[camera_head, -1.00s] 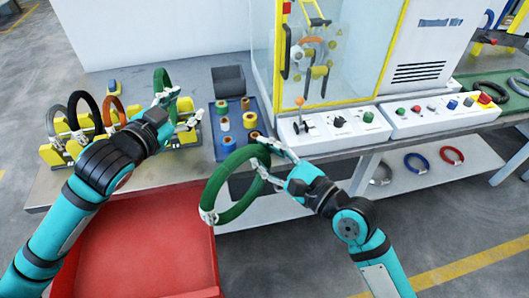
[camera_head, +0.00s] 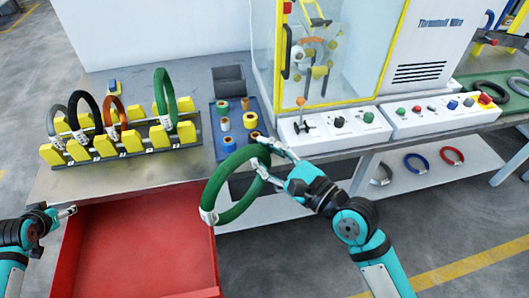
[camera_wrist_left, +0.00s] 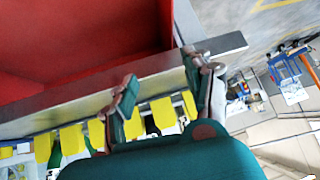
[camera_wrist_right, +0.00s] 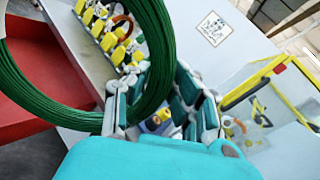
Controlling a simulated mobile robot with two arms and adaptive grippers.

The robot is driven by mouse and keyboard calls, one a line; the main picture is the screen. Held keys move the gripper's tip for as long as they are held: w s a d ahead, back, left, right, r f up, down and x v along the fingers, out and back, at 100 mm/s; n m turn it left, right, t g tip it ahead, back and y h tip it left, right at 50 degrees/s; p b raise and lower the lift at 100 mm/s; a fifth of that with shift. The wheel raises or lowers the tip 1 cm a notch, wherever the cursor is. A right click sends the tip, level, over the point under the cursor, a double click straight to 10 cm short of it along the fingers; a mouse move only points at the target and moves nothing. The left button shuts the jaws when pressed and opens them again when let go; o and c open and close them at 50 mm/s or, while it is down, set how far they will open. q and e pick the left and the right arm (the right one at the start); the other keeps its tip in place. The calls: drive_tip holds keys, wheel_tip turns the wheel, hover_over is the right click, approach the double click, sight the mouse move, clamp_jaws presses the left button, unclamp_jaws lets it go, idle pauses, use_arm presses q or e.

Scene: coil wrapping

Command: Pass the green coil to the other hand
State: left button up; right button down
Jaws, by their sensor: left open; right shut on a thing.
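A green coil (camera_head: 214,193) with white ties hangs from my right gripper (camera_head: 272,150), over the red bin's right side. The right gripper is shut on the coil's upper right part. The right wrist view shows the coil (camera_wrist_right: 20,85) between the fingers (camera_wrist_right: 155,105). A second green coil (camera_head: 158,85) stands upright in the rack at its right end. My left gripper (camera_head: 65,211) is open and empty at the left, beside the bin's left edge and well apart from the held coil. In the left wrist view its fingers (camera_wrist_left: 165,95) are spread with nothing between them.
The rack (camera_head: 180,138) with yellow holders also bears black, grey and orange coils. A blue tray (camera_head: 215,140) with small spools lies right of it. The red bin (camera_head: 150,255) is in front of the table. A machine with a control panel (camera_head: 335,140) stands at right.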

use_arm(q)
drive_tip(key=s+a+f+n+g+y, duration=0.1)
drive_tip(key=s+a+f+n+g, duration=0.15)
drive_tip(key=s+a, duration=0.35)
drive_tip(key=s+a+f+n+g, duration=0.1)
drive_tip(key=s+a+f, duration=0.25)
drive_tip(key=s, duration=0.45)
drive_tip(key=s+d+f+m+g+y, duration=0.1)
drive_tip(key=s+f, duration=0.5)
drive_tip(key=s, duration=0.3)
drive_tip(key=s+d+f+m+g+y, duration=0.1)
drive_tip(key=s+f+g, duration=0.1)
drive_tip(key=s+f, duration=0.55)
drive_tip(key=s+d+f+m+h, duration=0.1)
drive_tip(key=s+d+f+h, duration=0.1)
drive_tip(key=d+f, duration=0.7)
drive_tip(key=s+d+f+m+h, duration=0.1)
drive_tip(key=d+f+m+h, duration=0.1)
drive_tip(key=d+f, duration=0.65)
drive_tip(key=d+f+m+h, duration=0.1)
drive_tip(key=d+f+m, duration=0.1)
drive_tip(key=d, duration=1)
drive_tip(key=s+d+f+m+h, duration=0.1)
drive_tip(key=d+f+m+h, duration=0.1)
drive_tip(key=d, duration=1)
drive_tip(key=shift+s+f+m, duration=0.15)
drive_tip(key=shift+f+m, duration=0.3)
drive_tip(key=shift+f, duration=0.4)
